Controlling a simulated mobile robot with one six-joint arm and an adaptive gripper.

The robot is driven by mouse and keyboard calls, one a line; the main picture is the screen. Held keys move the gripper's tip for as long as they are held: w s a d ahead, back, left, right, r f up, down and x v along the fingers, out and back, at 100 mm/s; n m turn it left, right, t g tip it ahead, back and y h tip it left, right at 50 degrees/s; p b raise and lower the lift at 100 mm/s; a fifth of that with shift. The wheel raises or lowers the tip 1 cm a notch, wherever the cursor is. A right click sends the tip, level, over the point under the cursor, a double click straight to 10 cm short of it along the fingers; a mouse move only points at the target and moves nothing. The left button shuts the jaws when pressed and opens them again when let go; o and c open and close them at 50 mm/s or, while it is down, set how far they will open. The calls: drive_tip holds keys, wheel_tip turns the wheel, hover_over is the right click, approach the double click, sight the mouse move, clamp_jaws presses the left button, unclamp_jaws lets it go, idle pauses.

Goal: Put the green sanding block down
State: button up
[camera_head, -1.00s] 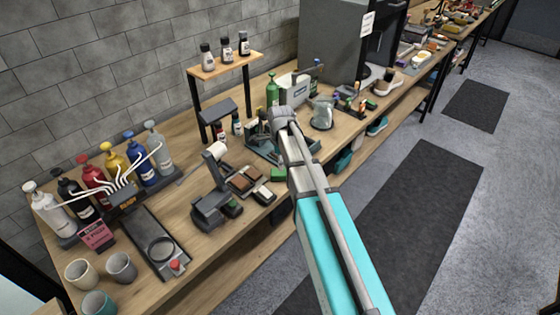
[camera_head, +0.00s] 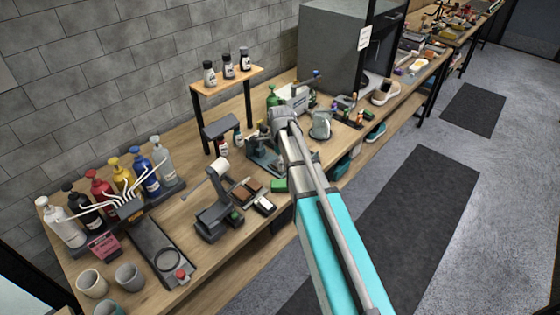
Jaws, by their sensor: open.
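A green block (camera_head: 279,185), which looks like the green sanding block, lies near the front edge of the workbench, just left of my arm. My gripper (camera_head: 263,158) is at the end of my arm, over the middle of the bench, behind and left of the green block. It is open and apart from the block. Its fingertips are small and partly lost against dark items, and my wrist covers part of that area.
Brown and dark blocks (camera_head: 250,190) lie left of the green block, beside a dark holder (camera_head: 215,215). Pump bottles (camera_head: 145,172) line the left back.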

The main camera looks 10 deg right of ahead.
idle(0.6)
drive_tip(key=s+d+n, duration=0.1)
drive_tip(key=s+n, duration=1.8)
drive_tip(key=shift+s+n, duration=0.3)
drive_tip(key=shift+n, duration=0.1)
drive_tip(key=shift+w, duration=0.15)
idle(0.7)
drive_tip(key=shift+w+a+r+m+p, duration=0.15)
drive_tip(key=shift+w+r+m+p, duration=0.1)
drive_tip(key=shift+w+m, duration=3)
drive_tip(key=shift+w+a+r+m+p, duration=0.15)
drive_tip(key=shift+w+r+m+p, duration=0.1)
drive_tip(key=shift+w+m, duration=2.95)
drive_tip(key=shift+w+a+r+m+p, duration=0.15)
drive_tip(key=shift+w+r+m+p, duration=0.1)
drive_tip(key=shift+w+m, duration=2.95)
drive_tip(key=shift+s+f+m, duration=0.1)
drive_tip(key=shift+s+m, duration=0.15)
